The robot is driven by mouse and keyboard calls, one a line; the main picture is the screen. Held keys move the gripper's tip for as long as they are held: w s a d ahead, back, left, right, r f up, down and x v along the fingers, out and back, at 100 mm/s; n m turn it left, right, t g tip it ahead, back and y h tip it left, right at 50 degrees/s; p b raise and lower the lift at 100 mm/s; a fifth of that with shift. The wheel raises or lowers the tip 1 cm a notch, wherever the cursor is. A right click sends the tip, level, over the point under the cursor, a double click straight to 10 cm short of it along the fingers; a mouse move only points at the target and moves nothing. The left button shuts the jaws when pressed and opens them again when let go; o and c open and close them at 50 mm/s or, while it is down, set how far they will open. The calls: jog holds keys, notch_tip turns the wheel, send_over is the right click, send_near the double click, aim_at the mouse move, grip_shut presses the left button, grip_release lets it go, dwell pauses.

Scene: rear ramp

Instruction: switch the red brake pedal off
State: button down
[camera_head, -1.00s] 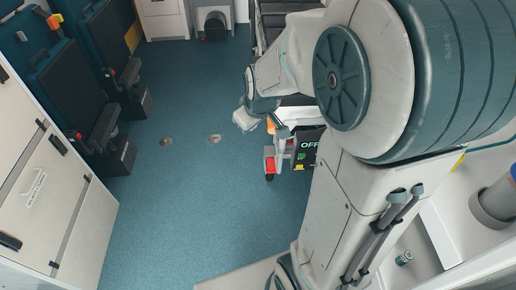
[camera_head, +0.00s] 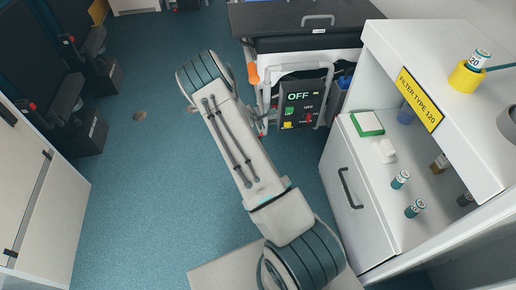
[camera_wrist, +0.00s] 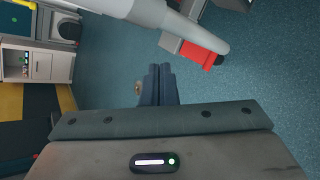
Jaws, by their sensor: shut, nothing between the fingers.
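The red brake pedal (camera_wrist: 203,54) shows in the wrist view on a pale grey bracket under the trolley frame, close to a black wheel. My gripper (camera_wrist: 158,70) is shut and empty in the wrist view. Its fingertips are below and left of the pedal in that picture, apart from it, with floor visible between. In the head view my arm covers the gripper, and I cannot make out the pedal there. The trolley (camera_head: 312,42) carries a black panel (camera_head: 301,101) that reads OFF.
A thick grey tube (camera_wrist: 185,25) of the trolley frame crosses above the fingers in the wrist view. A white cabinet (camera_head: 345,190) with shelves and several small canisters stands right of my arm. Dark folded seats (camera_head: 65,50) stand at left.

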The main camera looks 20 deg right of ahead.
jog(key=s+d+f+n+t+b, duration=0.1)
jog(key=f+n+b, duration=0.3)
jog(key=f, duration=0.9)
jog(key=s+f+n+t+y+b, duration=0.1)
jog(key=s+f+n+t+b, duration=0.1)
jog(key=f+n, duration=0.7)
notch_tip(320, 180, down, 4)
jog(key=t+b, duration=0.1)
jog(key=b, duration=0.1)
jog(key=shift+s+d+n+t+y+b, duration=0.3)
jog(key=shift+s+d+n+b, duration=0.05)
jog(key=shift+s+d+n, duration=0.05)
jog(key=shift+f, duration=0.1)
jog(key=b+x, duration=0.5)
jog(key=x, duration=0.5)
jog(key=shift+s+r, duration=0.1)
jog(key=shift+r, duration=1.85)
